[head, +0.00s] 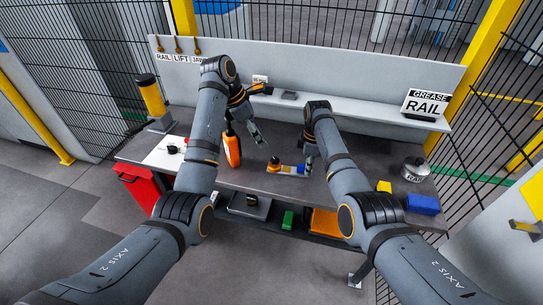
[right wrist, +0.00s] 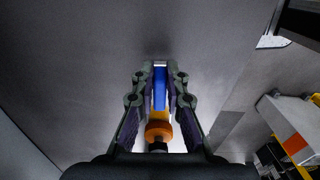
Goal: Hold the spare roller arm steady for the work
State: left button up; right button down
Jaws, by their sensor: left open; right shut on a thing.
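The spare roller arm (head: 287,169) is a small blue and yellow piece with an orange roller at its left end, low over or on the middle of the grey workbench. My right gripper (head: 309,160) is at its blue right end. In the right wrist view the fingers (right wrist: 160,82) are shut on the blue part of the roller arm (right wrist: 160,95), with the orange roller near the palm. My left gripper (head: 259,138) is open and empty, above and left of the roller arm, apart from it. I cannot tell whether the roller arm touches the bench.
An orange upright object (head: 232,149) stands beside my left gripper. A metal pot (head: 415,168), a yellow block (head: 384,187) and a blue box (head: 422,204) are at the right of the bench (head: 350,150). A white sheet (head: 163,154) lies at the left. A raised shelf runs along the back.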

aim_at(274, 160)
pick_arm(q)
jog(key=x, duration=1.1)
jog(key=shift+f, duration=0.25)
